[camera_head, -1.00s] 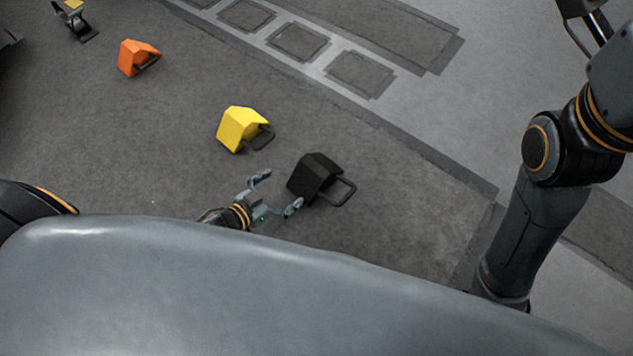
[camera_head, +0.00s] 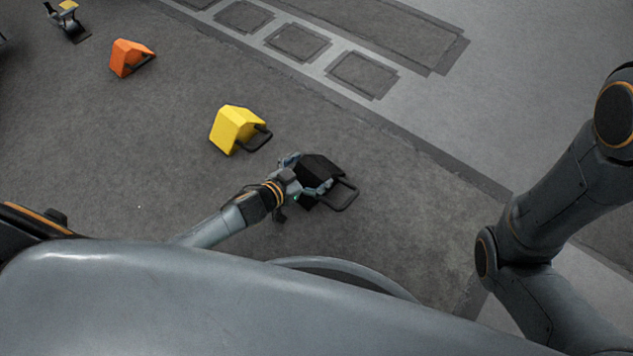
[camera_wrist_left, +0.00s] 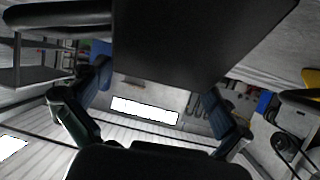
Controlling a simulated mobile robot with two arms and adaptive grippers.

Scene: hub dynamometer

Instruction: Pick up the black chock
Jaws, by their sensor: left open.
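The black chock (camera_head: 320,169) lies on the grey floor, with its black loop handle (camera_head: 347,196) on its right side. My left gripper (camera_head: 309,173) is at the chock's left side, with its open fingers reaching to either side of the block. In the left wrist view the dark chock (camera_wrist_left: 195,40) fills the upper middle. The open fingers of my left gripper (camera_wrist_left: 155,100) show below it, left and right. Whether they touch the chock I cannot tell. My right arm shows at the right, but its gripper is out of view.
A yellow chock (camera_head: 235,129) stands up and left of the black one, and an orange chock (camera_head: 128,57) is farther off at the upper left. Another yellow-topped item (camera_head: 67,14) is at the far upper left corner. The floor right of the black chock is clear.

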